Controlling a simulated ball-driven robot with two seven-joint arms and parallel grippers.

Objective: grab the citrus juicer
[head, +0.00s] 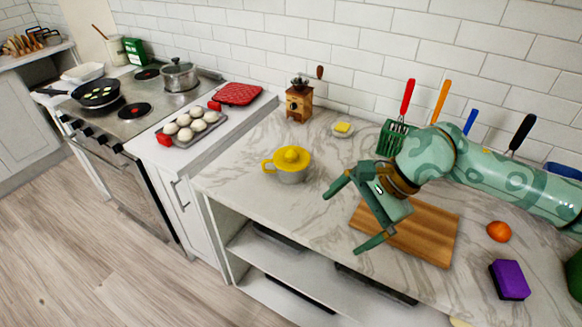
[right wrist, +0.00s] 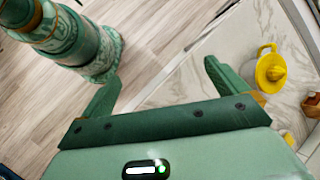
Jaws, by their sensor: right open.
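The citrus juicer (head: 288,166) has a yellow reamer top and a yellow handle on a grey cup. It stands upright on the marble counter, left of my right gripper in the head view. My right gripper (head: 353,216) is open and empty above the counter, its fingers pointing left, with a clear gap to the juicer. In the right wrist view the juicer (right wrist: 270,72) is at the right, outside the open fingers of the gripper (right wrist: 160,74). My left gripper is in neither view.
A wooden cutting board (head: 430,232) lies below my right arm. An orange (head: 499,231) and a purple sponge box (head: 510,279) are at the right. The counter around the juicer is clear.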

